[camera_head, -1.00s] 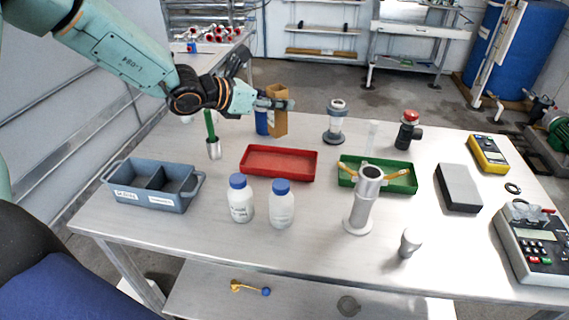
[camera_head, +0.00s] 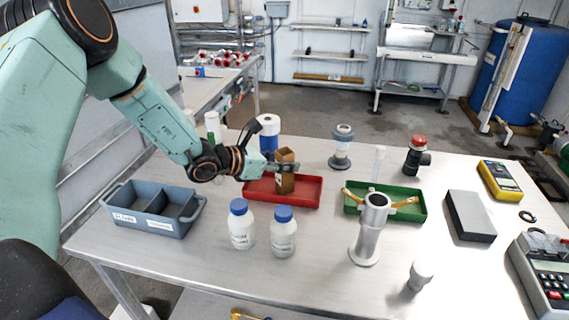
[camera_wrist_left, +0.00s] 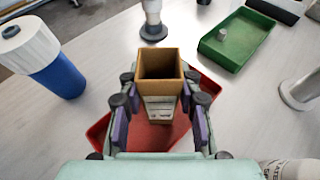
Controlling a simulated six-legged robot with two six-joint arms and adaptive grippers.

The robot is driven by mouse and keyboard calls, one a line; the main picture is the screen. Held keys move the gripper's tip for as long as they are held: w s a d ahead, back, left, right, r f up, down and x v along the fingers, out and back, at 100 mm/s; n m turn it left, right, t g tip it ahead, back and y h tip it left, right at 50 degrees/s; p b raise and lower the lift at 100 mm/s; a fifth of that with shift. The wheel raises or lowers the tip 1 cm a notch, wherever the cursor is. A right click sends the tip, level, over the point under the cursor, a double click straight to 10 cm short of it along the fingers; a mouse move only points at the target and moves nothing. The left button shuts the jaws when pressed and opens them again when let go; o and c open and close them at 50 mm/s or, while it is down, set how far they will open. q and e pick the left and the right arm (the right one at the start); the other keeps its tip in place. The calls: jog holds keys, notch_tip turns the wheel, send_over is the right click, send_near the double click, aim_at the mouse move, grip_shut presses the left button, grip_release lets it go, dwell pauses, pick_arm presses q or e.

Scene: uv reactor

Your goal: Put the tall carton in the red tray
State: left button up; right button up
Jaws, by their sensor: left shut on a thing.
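The tall carton (camera_head: 286,182) is a brown, open-topped box and stands upright in my left gripper (camera_head: 284,167). The red tray (camera_head: 307,193) lies on the table, and the carton is over its middle, with its lower end within the tray's outline. I cannot tell whether the carton's bottom touches the tray floor. In the left wrist view the carton (camera_wrist_left: 160,65) shows its open top between the fingers, with the red tray (camera_wrist_left: 209,84) below and around it. My right gripper is not in view.
Two white bottles with blue caps (camera_head: 241,228) (camera_head: 284,235) stand in front of the tray. A grey divided bin (camera_head: 128,215) is to the left. A blue and white container (camera_head: 269,135) stands behind, and a green tray (camera_head: 410,213) with a metal cylinder (camera_head: 369,235) is to the right.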

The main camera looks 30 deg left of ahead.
pick_arm(q)
jog(key=shift+a+f, duration=0.1)
jog(key=shift+a, duration=0.2)
jog(key=shift+f, duration=0.25)
jog(key=o, duration=0.9)
jog(key=shift+d, duration=0.2)
jog(key=shift+o, duration=1.1)
jog(key=shift+a, duration=0.2)
